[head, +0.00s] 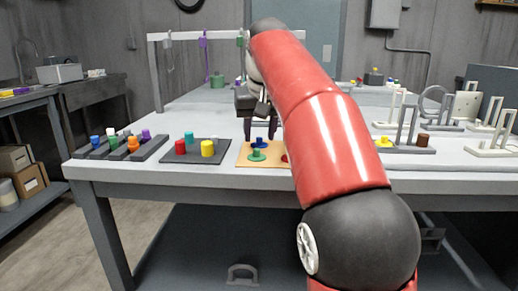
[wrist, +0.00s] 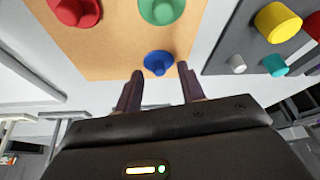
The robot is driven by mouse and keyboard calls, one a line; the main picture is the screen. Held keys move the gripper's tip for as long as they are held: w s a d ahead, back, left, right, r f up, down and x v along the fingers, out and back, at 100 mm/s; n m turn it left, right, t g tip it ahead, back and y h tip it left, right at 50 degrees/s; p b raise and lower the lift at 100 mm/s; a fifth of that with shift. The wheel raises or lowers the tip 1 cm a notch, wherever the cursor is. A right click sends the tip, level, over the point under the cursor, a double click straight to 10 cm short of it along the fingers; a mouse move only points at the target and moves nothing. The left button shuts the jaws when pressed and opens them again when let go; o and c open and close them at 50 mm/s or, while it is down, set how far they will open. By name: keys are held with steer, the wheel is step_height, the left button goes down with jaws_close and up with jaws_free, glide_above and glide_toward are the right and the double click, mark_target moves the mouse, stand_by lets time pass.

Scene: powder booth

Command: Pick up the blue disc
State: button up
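The blue disc (wrist: 158,64) with a knob sits on a tan board (wrist: 112,48), near the board's edge in the wrist view. In the head view the blue disc (head: 259,145) shows just below my gripper (head: 259,128), toward the back of the board. In the wrist view my gripper (wrist: 160,70) is open, its fingertips apart on either side of the blue disc's line. I cannot tell how high the fingertips are above it. A green disc (wrist: 160,8) and a red disc (wrist: 76,9) are on the same board. My arm hides part of the board in the head view.
Farther left is a rack (head: 120,149) of coloured pegs. Grey and white stands (head: 408,128) are on the right. A grey frame (head: 158,72) with hanging hooks rises behind.

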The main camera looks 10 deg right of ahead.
steer(key=shift+w+f, duration=0.15)
steer(key=shift+f, duration=0.25)
steer(key=c, duration=0.6)
steer(key=shift+r, duration=0.1)
